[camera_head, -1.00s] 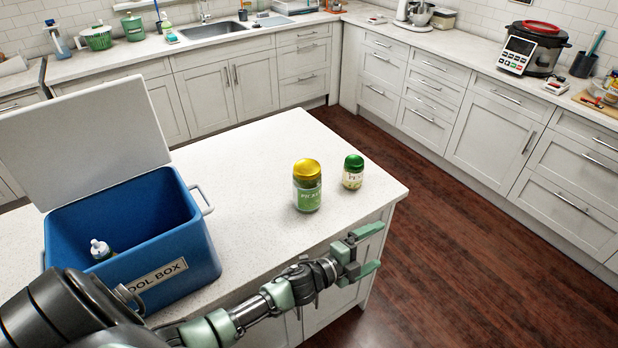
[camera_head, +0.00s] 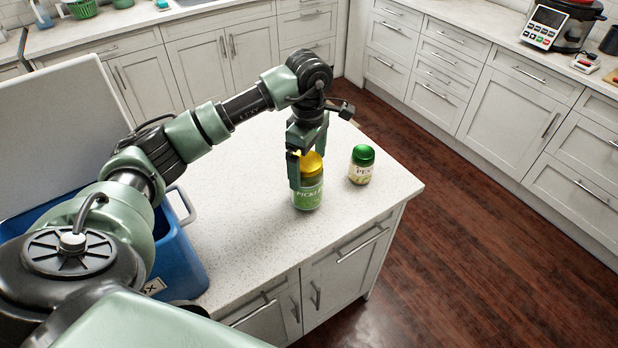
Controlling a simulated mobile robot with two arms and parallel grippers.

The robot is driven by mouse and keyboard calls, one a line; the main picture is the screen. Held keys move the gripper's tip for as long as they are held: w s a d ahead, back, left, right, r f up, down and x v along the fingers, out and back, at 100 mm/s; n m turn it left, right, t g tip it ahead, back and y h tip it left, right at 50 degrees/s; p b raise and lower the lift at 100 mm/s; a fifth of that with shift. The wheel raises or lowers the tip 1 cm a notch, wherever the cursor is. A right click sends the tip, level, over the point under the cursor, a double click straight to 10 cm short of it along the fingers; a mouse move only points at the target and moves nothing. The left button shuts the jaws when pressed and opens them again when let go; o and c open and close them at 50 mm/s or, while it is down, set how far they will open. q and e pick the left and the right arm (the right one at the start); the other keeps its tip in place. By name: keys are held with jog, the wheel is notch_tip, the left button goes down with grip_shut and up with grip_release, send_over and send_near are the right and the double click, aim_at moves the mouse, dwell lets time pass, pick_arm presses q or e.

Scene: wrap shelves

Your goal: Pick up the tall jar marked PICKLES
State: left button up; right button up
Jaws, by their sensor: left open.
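The tall jar marked PICKLES (camera_head: 309,195) stands upright on the island counter. It has a green label and a yellow lid, and its upper left part is hidden by my gripper. My left gripper (camera_head: 304,172) points down over the jar. It is open, with one finger in front of the jar's left side; the other finger is mostly hidden, and I cannot tell whether the fingers touch the jar. A shorter jar with a green lid (camera_head: 361,165) stands just to the right, apart from the gripper. My right gripper is not in view.
The white island counter (camera_head: 240,215) is clear in front of the jars. A blue cool box (camera_head: 182,262) with its lid raised stands at the left, partly hidden by my arm. The counter's right edge lies close beyond the shorter jar.

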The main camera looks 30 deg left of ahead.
pick_arm(q)
jog(key=shift+s+d+f+p, duration=0.15)
jog(key=shift+s+f+p, duration=0.25)
jog(key=shift+f+p, duration=0.85)
jog(key=shift+f, duration=0.2)
jog(key=f, duration=0.2)
jog(key=shift+w+a+f+p, duration=0.2)
jog(key=shift+f+p, duration=0.15)
jog(key=shift+f, duration=0.35)
jog(key=shift+d, duration=0.1)
jog(key=shift+c, duration=0.9)
jog(key=c, duration=1)
jog(key=shift+r, duration=0.1)
jog(key=c, duration=1)
jog(key=shift+o, duration=0.2)
jog(key=shift+w, duration=0.1)
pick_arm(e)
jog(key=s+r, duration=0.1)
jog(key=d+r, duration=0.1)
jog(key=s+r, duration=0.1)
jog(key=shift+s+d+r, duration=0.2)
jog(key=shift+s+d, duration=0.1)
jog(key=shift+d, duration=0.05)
